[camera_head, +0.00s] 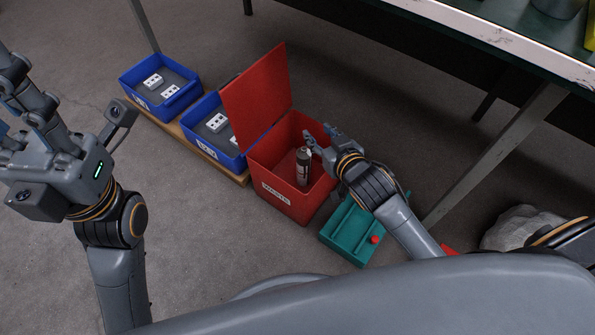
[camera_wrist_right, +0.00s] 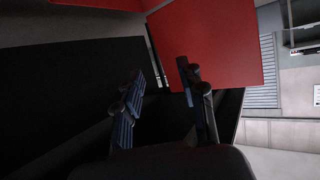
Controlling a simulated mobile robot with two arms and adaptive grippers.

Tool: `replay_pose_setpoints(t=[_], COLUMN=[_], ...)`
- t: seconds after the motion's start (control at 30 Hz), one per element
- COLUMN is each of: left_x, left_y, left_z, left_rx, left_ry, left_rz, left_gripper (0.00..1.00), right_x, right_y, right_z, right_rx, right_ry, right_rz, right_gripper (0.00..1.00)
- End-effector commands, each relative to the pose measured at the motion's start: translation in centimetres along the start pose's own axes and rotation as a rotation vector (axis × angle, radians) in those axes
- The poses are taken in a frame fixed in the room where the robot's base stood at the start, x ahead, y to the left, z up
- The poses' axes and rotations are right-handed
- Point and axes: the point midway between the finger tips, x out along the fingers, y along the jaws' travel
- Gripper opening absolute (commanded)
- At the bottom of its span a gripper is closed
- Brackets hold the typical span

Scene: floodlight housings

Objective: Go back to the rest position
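My right gripper (camera_head: 325,148) is over the red waste bin (camera_head: 284,205), at its right side. In the right wrist view its two fingers (camera_wrist_right: 160,98) stand apart with nothing seen between them. A dark cylindrical can (camera_head: 303,168) with a light top stands nearly upright inside the bin, just left of the fingers. Whether it touches them I cannot tell. My left gripper (camera_head: 12,105) is raised at the left edge, away from the bins. Its fingers are spread and look empty; their tips are partly cut off.
Two blue bins (camera_head: 160,82) (camera_head: 212,128) with white parts stand on a wooden board left of the waste bin. The bin's red lid (camera_head: 258,95) stands open. A teal box (camera_head: 348,232) with a red knob is below my right arm. A workbench (camera_head: 490,35) is top right.

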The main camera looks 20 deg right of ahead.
Motion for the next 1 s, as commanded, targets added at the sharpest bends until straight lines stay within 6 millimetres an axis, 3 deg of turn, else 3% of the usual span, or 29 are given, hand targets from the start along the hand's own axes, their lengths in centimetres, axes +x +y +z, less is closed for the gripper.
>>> replay_pose_setpoints(t=[0.1,0.23,0.77,0.87,0.97,1.0], left_x=[0.0,0.0,0.0,0.0,0.0,-0.1], left_y=[0.0,0.0,0.0,0.0,-0.1,-0.1], left_z=[0.0,0.0,0.0,0.0,0.1,0.1], left_rx=[0.000,0.000,0.000,-0.001,-0.003,-0.004], left_ry=[0.000,0.000,0.000,-0.006,-0.021,-0.029], left_rz=[0.000,0.000,0.000,-0.002,-0.008,-0.011], left_gripper=[0.40,0.40,0.40,0.40,0.40,0.40], right_x=[-1.9,-2.9,-3.1,-3.4,-4.4,-5.1], right_y=[0.0,0.0,0.0,-0.7,-2.6,-3.6], right_z=[0.1,0.0,-0.1,-1.4,-5.0,-7.1], right_rx=[0.000,0.000,0.000,0.001,0.001,0.000], right_ry=[-0.001,0.000,0.002,0.044,0.171,0.247], right_rz=[0.001,0.001,0.000,-0.023,-0.085,-0.117], right_gripper=[0.40,0.40,0.40,0.40,0.40,0.40])
